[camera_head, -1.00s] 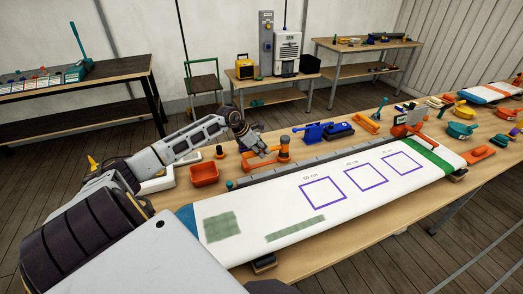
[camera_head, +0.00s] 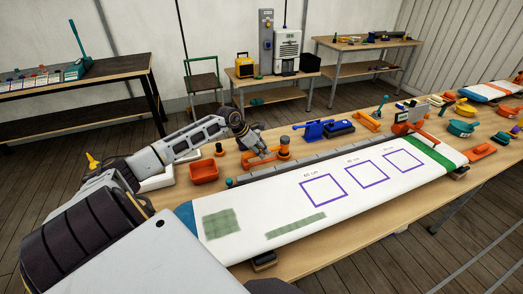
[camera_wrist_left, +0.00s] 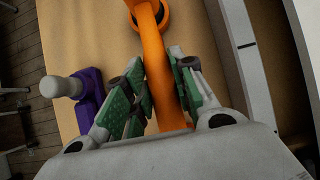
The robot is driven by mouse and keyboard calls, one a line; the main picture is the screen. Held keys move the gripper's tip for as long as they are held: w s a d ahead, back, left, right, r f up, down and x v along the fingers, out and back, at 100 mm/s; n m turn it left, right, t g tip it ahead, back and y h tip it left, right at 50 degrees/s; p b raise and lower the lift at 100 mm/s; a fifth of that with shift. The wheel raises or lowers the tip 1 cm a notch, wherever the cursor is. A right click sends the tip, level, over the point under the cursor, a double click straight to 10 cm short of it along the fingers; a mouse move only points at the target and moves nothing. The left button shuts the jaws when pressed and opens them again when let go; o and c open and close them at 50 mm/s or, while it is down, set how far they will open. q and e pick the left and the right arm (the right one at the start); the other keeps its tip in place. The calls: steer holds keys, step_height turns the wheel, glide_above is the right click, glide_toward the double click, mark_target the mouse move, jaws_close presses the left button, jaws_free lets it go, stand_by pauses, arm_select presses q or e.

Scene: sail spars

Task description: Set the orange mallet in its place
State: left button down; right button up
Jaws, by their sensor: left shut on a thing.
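The orange mallet (camera_head: 284,150) is on the wooden table, behind the left part of the white sail board (camera_head: 290,212). My left gripper (camera_head: 259,153) is down at its left end. In the left wrist view the green-padded fingers (camera_wrist_left: 155,92) are on both sides of the orange handle (camera_wrist_left: 158,65), shut on it. The rounded end of the mallet reaches past the fingertips to the top edge. I cannot tell whether it touches the table. Which spot is its place is not clear. My right gripper is not in view.
A purple tool with a pale knob (camera_wrist_left: 62,87) lies close left of the fingers in the wrist view. An orange bin (camera_head: 204,172) stands left of the gripper. A grey rail (camera_head: 310,158) runs behind the board. Blue tools (camera_head: 318,130) stand farther right.

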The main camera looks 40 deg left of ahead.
arm_select(q)
steer(key=shift+f, duration=0.4)
stand_by(0.4)
steer(key=c, duration=1.1)
jaws_free()
steer(key=shift+f, duration=0.1)
steer(key=shift+s, duration=0.1)
steer(key=shift+v, duration=6)
